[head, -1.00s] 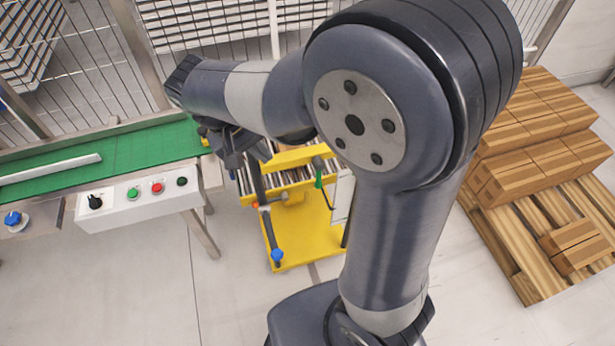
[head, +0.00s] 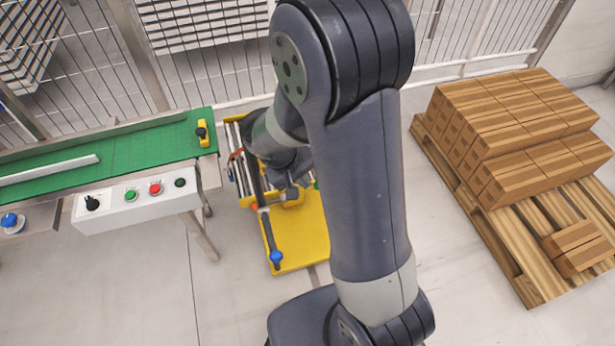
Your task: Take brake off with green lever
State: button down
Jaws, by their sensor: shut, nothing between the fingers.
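The yellow cart (head: 305,235) with a roller top stands in the middle, beside the green conveyor. The green lever (head: 316,185) is on the cart's right side; only a sliver of green shows past my arm. My gripper (head: 303,181) is over the cart, just left of the lever in the picture, and points down. It is shut and empty. My arm covers part of the gripper and most of the lever, so I cannot tell whether they touch. A dark bar with a blue knob (head: 276,257) stands at the cart's front left.
The green conveyor (head: 130,155) and its white button box (head: 135,204) are to the left. A wooden pallet (head: 500,245) with stacked boxes (head: 525,125) is to the right. A wire fence runs behind.

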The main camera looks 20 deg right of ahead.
jog(key=shift+w+d, duration=0.15)
jog(key=shift+d, duration=0.4)
jog(key=shift+f+b, duration=0.2)
jog(key=shift+b, duration=0.2)
jog(key=shift+d+f+h+b, duration=0.1)
jog(key=shift+d+h+b, duration=0.05)
jog(key=shift+h+b, duration=0.55)
jog(key=h+b, duration=0.2)
jog(key=d+f+h+b, duration=0.1)
jog(key=h+b, duration=0.1)
jog(key=b, duration=0.1)
jog(key=d+h+b, duration=0.1)
jog(key=h+b, duration=0.1)
jog(key=b, duration=0.1)
jog(key=shift+d+f, duration=0.1)
jog(key=shift+f, duration=0.1)
jog(key=h+b, duration=0.1)
jog(key=d+h+b, duration=0.1)
jog(key=h, duration=0.1)
jog(key=shift+r+n, duration=0.1)
jog(key=shift+n, duration=0.2)
jog(key=shift+d+r+b, duration=0.35)
jog(key=shift+d, duration=0.2)
jog(key=shift+d+r+b, duration=0.3)
jog(key=shift+d+r, duration=0.05)
jog(key=shift+d, duration=0.2)
jog(key=shift+r, duration=0.1)
